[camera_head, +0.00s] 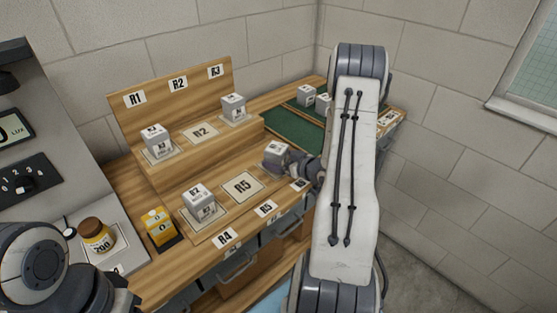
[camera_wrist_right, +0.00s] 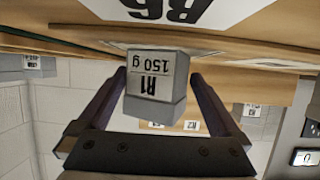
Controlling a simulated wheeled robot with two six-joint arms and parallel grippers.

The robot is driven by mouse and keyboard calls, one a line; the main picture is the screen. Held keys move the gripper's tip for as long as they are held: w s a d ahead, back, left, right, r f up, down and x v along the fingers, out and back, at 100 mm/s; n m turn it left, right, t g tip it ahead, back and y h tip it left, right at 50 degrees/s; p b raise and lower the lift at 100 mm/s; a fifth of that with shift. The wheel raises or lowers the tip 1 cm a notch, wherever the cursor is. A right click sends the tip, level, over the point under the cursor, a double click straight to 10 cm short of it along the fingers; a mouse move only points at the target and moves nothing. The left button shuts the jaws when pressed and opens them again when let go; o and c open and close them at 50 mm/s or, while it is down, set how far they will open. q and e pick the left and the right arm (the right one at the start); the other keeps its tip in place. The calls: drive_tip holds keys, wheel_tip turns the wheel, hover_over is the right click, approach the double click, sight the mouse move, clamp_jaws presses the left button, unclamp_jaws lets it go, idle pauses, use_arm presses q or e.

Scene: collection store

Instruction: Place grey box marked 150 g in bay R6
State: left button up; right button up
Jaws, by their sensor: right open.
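The grey box marked R1 150 g (camera_wrist_right: 157,80) stands between the fingers of my right gripper (camera_wrist_right: 160,105), with a narrow gap at each side. In the right wrist view the picture is upside down, and the box's base meets the pad behind the R6 label (camera_wrist_right: 170,10). In the head view the same box (camera_head: 276,153) is at the right end of the lower step, at bay R6. My right gripper (camera_head: 300,172) is open there, partly hidden by its arm. My left gripper (camera_head: 122,298) shows only in part at the lower left.
Other grey boxes stand at R1 (camera_head: 154,140), R3 (camera_head: 233,107) and R4 (camera_head: 198,202). Bays R2 (camera_head: 200,132) and R5 (camera_head: 243,186) are empty. A yellow box (camera_head: 159,226) and a jar (camera_head: 95,236) are at left. More grey boxes (camera_head: 306,95) stand on a green mat (camera_head: 290,128).

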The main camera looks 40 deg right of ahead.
drive_tip(key=v, duration=1.1)
drive_tip(key=shift+s+r+b, duration=0.2)
drive_tip(key=shift+s+b, duration=0.15)
drive_tip(key=shift+w, duration=0.1)
